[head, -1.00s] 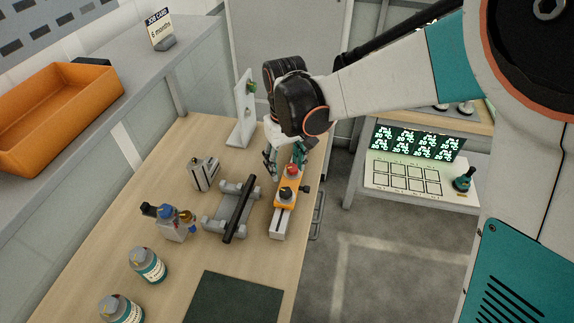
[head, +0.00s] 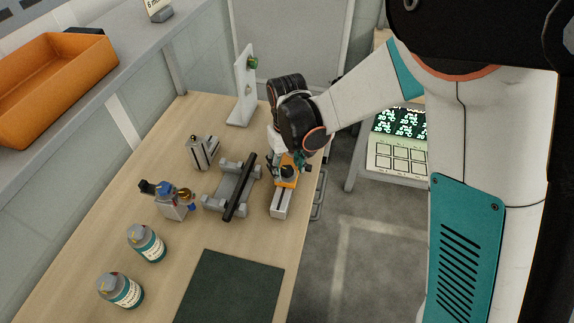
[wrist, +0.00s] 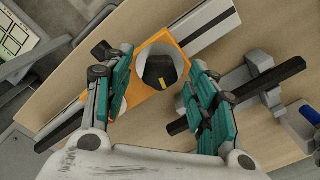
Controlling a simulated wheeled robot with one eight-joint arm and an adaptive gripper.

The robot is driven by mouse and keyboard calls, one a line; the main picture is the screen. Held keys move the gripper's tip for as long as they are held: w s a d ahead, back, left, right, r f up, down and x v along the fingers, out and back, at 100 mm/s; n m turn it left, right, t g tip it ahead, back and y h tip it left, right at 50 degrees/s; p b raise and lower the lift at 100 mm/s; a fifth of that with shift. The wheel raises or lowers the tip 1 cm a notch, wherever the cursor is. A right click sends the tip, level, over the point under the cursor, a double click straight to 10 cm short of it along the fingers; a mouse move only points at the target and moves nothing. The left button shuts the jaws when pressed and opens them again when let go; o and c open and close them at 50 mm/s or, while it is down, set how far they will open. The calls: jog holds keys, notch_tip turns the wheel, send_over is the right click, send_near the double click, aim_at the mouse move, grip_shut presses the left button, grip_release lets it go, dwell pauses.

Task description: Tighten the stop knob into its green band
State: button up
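A dark round knob with a yellow mark (wrist: 160,70) sits on the orange carriage (wrist: 160,40) in the wrist view. A pale ring shows around the knob; I cannot make out a green band on it. The carriage (head: 288,182) rides on a light grey rail (head: 280,206) near the bench's right edge in the head view. My gripper (wrist: 160,58) is open, with its teal fingers on either side of the knob and visible gaps between. In the head view my gripper (head: 291,160) is over the carriage's far end and hides part of it.
A grey fixture with a black bar (head: 240,190) stands close left of the rail. An upright white plate with a green knob (head: 244,85) is behind. Several bottles, a grey block (head: 203,152) and a dark mat (head: 232,290) are on the bench.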

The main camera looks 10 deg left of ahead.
aim_at(287, 169)
jog(key=c, duration=1)
jog(key=shift+o, duration=0.2)
jog(key=m+b, duration=0.1)
jog(key=m, duration=0.4)
jog(key=o, duration=1.1)
notch_tip(287, 169, up, 12)
jog(key=shift+r, duration=0.1)
